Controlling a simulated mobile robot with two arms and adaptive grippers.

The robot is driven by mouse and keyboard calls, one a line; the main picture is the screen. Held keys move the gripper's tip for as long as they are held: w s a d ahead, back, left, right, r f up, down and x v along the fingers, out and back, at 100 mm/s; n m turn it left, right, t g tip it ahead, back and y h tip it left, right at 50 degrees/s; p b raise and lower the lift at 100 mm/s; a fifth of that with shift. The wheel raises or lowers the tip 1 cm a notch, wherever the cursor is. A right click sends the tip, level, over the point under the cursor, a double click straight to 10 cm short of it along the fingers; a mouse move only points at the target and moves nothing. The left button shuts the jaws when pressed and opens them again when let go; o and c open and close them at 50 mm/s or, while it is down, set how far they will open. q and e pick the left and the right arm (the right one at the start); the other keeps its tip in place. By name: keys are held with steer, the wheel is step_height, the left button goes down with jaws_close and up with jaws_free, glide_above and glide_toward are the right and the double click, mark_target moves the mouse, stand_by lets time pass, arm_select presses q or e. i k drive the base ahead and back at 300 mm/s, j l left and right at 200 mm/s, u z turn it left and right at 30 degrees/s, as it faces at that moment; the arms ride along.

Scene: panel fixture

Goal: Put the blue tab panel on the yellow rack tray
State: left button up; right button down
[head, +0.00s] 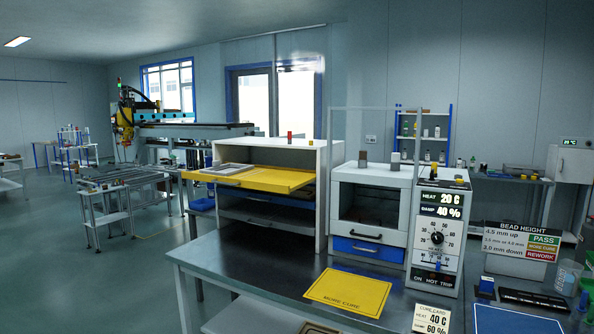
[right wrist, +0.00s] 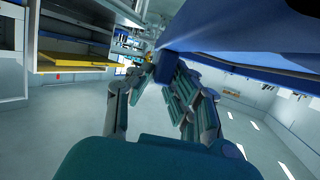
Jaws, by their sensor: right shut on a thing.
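The yellow rack tray (head: 268,180) sticks out of the upper part of a white rack (head: 322,215) in the head view. A flat grey panel (head: 225,169) lies on its left part. A yellow edge that looks like the tray (right wrist: 72,57) shows at the upper left of the right wrist view. There my right gripper (right wrist: 165,85) is shut on the blue tab of a panel (right wrist: 230,38). The panel's broad blue underside or edge fills the upper right, and the rest is cut off. My left gripper is in neither view.
A grey bench (head: 240,262) holds the rack, a white oven-like box (head: 372,205) with a blue drawer, and a dial unit (head: 438,235). A yellow "more cure" mat (head: 348,291) and a blue mat (head: 515,320) lie in front. Open floor is at left.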

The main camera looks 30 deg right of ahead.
mark_target(273, 177)
steer(key=i+l+z, duration=0.15)
steer(key=i+l, duration=0.15)
steer(key=i, duration=0.2)
steer(key=i+l+z, duration=0.1)
steer(key=i, duration=0.4)
steer(key=i+l+z, duration=0.15)
steer(key=i+l, duration=0.15)
steer(key=i, duration=0.25)
